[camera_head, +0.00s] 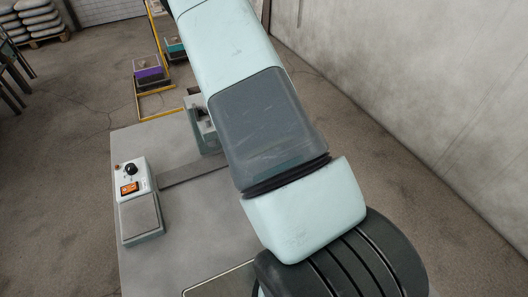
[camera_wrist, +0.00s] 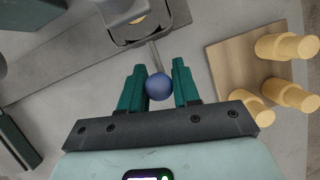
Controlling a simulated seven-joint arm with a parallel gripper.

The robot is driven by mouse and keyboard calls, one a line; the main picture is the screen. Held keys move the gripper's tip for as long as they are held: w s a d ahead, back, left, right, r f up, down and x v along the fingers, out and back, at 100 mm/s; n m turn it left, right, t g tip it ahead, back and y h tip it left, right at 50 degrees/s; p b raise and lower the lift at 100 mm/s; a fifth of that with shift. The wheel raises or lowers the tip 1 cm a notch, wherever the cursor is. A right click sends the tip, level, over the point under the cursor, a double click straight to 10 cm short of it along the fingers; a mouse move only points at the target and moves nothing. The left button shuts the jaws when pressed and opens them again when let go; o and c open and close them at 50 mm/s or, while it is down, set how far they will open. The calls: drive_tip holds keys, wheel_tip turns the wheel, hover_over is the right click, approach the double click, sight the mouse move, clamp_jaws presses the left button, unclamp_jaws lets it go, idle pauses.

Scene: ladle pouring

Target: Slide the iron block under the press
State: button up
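In the wrist view my gripper (camera_wrist: 159,72) has two dark green fingers, with a blue ball (camera_wrist: 159,88) filling the gap between them; they look closed on it. A thin rod runs from near the ball toward a dark grey housing (camera_wrist: 125,37) with a round tan part inside. I cannot tell whether this housing is the press or whether the iron block is in it. In the head view a grey-green metal fixture (camera_head: 205,128) at the table's far end is partly hidden behind my arm. My gripper is out of sight there.
A control box (camera_head: 132,175) with a black knob and orange switch stands on the grey table (camera_head: 190,225), left of my arm. In the wrist view a wooden board (camera_wrist: 238,62) with several yellow cylinders (camera_wrist: 287,46) lies right of my gripper. A purple-topped box (camera_head: 148,73) stands beyond the table.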

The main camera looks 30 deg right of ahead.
clamp_jaws()
drive_tip(key=a, duration=1.3)
drive_tip(key=shift+a, duration=0.25)
drive_tip(key=shift+o, duration=1.9)
unclamp_jaws()
drive_tip(key=shift+d, duration=0.1)
